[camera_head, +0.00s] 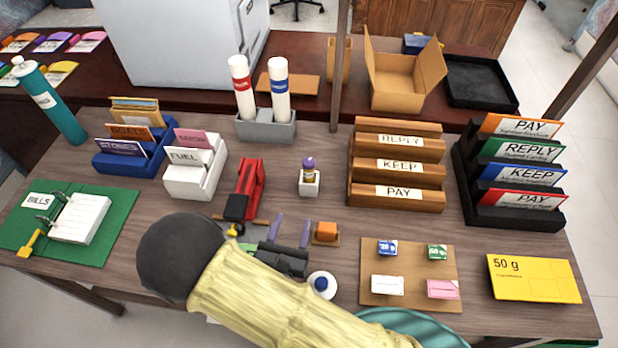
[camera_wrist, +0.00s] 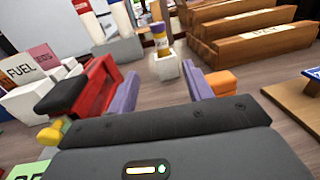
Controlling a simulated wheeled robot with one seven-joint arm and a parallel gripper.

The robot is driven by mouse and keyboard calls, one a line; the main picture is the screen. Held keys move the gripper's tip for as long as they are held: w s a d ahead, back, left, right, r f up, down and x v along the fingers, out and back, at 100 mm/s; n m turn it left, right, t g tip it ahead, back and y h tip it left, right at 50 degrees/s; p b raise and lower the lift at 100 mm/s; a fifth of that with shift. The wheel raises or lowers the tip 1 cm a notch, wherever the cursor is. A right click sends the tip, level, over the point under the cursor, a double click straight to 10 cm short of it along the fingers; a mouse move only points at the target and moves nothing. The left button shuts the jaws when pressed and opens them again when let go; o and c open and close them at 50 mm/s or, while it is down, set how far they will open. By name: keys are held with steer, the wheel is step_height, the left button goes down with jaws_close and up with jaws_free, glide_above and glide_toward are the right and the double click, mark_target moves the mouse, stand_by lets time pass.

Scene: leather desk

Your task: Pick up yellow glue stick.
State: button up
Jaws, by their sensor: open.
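A small upright glue stick (camera_head: 308,165) with a purple cap stands in a white holder (camera_head: 309,186) near the middle of the desk. In the wrist view the stick (camera_wrist: 161,42) shows yellow and purple parts above its white holder (camera_wrist: 166,68). My gripper (camera_head: 291,228) is open and empty, on the near side of the holder. Its two purple fingers are apart. In the wrist view the holder appears beyond and between the fingertips of my gripper (camera_wrist: 160,77), with a gap of bare desk before it.
A red and black stapler-like object (camera_head: 245,190) stands close left of my gripper. A small orange block (camera_head: 326,231) is close right. Wooden slots (camera_head: 396,178) stand right of the holder, and a grey stand (camera_head: 266,128) with two white tubes is behind it.

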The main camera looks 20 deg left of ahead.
mark_target(307, 173)
steer(key=w, duration=0.4)
steer(key=w+a+p, duration=0.1)
steer(key=w, duration=0.3)
steer(key=w+a, duration=0.1)
steer(key=w, duration=0.3)
steer(key=shift+a+p, duration=0.15)
steer(key=shift+p, duration=0.25)
steer(key=shift+w+a+r+p, duration=0.1)
steer(key=shift+w+a+p, duration=0.1)
steer(key=shift+w, duration=0.65)
steer(key=shift+w+a+f+p, duration=0.15)
steer(key=shift+w+p, duration=0.1)
steer(key=shift+w, duration=0.65)
steer(key=shift+w+a+r+p, duration=0.15)
steer(key=shift+w+a+p, duration=0.05)
steer(key=shift+w, duration=0.65)
steer(key=c, duration=1.1)
steer(key=shift+o, duration=0.2)
steer(key=shift+r, duration=0.15)
step_height(307, 173, up, 10)
steer(key=p, duration=0.7)
